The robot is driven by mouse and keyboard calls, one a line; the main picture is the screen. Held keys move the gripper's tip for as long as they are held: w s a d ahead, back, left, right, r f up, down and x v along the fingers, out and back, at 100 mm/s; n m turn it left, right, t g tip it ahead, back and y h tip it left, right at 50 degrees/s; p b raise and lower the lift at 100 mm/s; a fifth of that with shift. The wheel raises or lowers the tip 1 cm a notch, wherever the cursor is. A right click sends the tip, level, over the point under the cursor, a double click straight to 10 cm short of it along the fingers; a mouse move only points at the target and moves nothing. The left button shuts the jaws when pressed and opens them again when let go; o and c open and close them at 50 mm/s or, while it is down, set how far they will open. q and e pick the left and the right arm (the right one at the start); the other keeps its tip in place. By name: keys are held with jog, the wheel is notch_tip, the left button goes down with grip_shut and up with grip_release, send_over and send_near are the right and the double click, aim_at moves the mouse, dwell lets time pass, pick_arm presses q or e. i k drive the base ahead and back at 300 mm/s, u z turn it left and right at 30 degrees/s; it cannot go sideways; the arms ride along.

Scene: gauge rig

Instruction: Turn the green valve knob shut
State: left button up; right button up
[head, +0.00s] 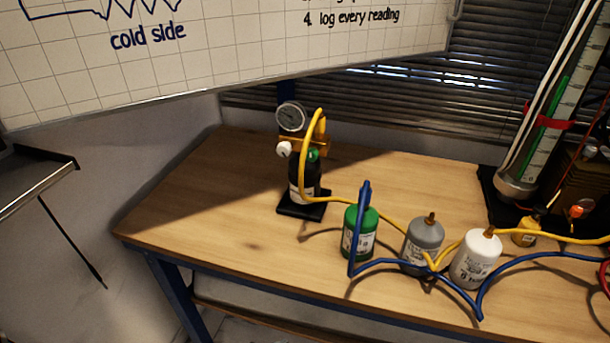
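A small green knob (314,155) sits at the top of a black bottle (303,184), just under a brass fitting (318,143). It is small and partly covered by the yellow hose (305,165), so its turn position cannot be told. A round pressure gauge (291,117) stands above it to the left. A white knob (284,149) sticks out on the left side of the same assembly. The bottle stands upright on a black base (302,211) on the wooden table (225,220). Neither of my grippers is in view.
A green bottle (359,240), a grey bottle (421,247) and a white bottle (474,260) stand to the right, with blue and yellow hoses across them. A tall glass column (535,150) stands far right. The table's left part is clear. A whiteboard (210,50) hangs above.

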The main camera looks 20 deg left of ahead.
aim_at(311, 155)
jog(key=u, duration=0.45)
jog(key=k, duration=1.1)
jog(key=z, duration=0.5)
